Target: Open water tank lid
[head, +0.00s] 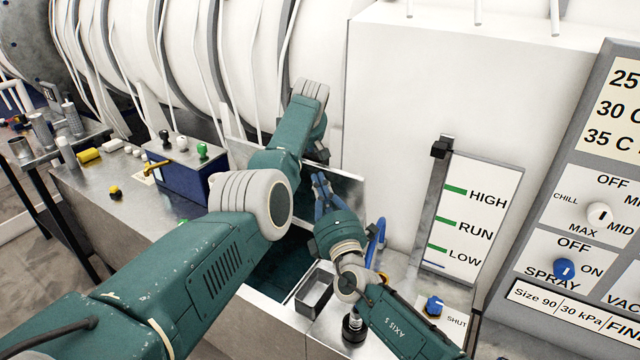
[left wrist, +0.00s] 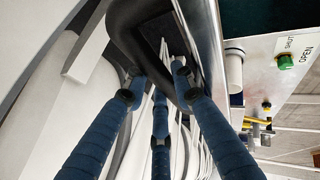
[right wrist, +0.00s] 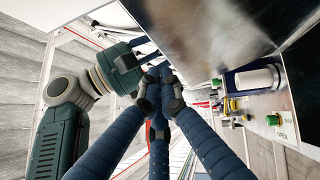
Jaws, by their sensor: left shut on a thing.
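The metal lid (head: 347,188) of the water tank is raised and tilted, standing over the open tank (head: 272,285) with dark teal water showing below. In the left wrist view, my left gripper (left wrist: 158,80) is shut on a dark rounded handle (left wrist: 140,20) beside the lid's metal edge. In the head view, my left wrist hides most of this hold. My right gripper (head: 320,185) is in front of the lid, its blue fingers pointing up. In the right wrist view its fingertips (right wrist: 158,75) are drawn together, with nothing clearly between them. The lid (right wrist: 205,35) fills the upper part there.
A blue valve box (head: 185,178) with coloured knobs stands left of the tank. A level gauge (head: 470,215) stands at right. White ducting and a wall are close behind.

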